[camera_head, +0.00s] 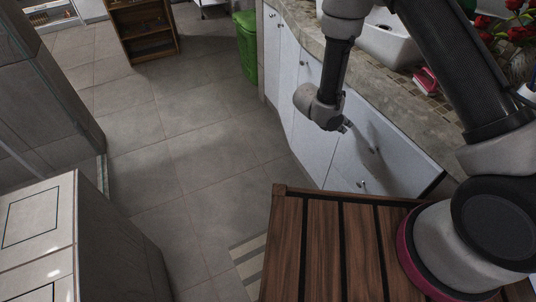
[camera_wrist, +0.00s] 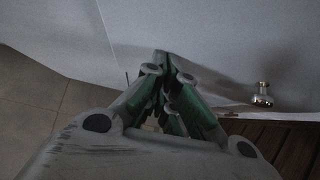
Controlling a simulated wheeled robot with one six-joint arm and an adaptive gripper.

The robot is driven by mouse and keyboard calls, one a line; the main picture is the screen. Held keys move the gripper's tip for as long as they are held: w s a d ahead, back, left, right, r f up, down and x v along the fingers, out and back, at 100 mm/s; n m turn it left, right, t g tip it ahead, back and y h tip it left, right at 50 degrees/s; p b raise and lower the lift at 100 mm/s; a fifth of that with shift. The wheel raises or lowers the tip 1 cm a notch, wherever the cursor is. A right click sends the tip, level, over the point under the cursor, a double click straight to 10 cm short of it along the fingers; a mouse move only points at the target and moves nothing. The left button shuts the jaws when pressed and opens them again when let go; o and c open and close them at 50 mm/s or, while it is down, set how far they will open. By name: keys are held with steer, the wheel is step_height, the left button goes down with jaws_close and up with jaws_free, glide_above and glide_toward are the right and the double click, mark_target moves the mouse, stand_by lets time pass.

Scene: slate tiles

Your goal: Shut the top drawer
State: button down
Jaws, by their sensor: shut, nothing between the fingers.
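The white cabinet front (camera_head: 315,125) runs under the stone counter in the head view. Its upper drawer front (camera_head: 395,150) has a small round knob and seems to stand out at its right end, where a dark edge shows. A lower front (camera_head: 345,178) with its own knob is beneath it. My gripper (camera_head: 346,124) is by the left part of the upper front. In the wrist view my gripper (camera_wrist: 163,58) is shut and empty, its tips close to a white panel (camera_wrist: 225,40); I cannot tell whether they touch. A metal knob (camera_wrist: 262,97) is to their right.
A slatted wooden surface (camera_head: 325,240) lies below my arm, close to the cabinet. The counter (camera_head: 375,88) carries a white basin (camera_head: 385,40), a pink item (camera_head: 426,80) and red flowers (camera_head: 515,30). A green bin (camera_head: 247,48) stands farther back.

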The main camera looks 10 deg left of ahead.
mark_target(352, 121)
steer(key=shift+w+d, duration=0.55)
steer(key=shift+d, duration=0.25)
steer(key=shift+w+d, duration=0.55)
steer(key=shift+d, duration=0.2)
steer(key=shift+d+r, duration=0.1)
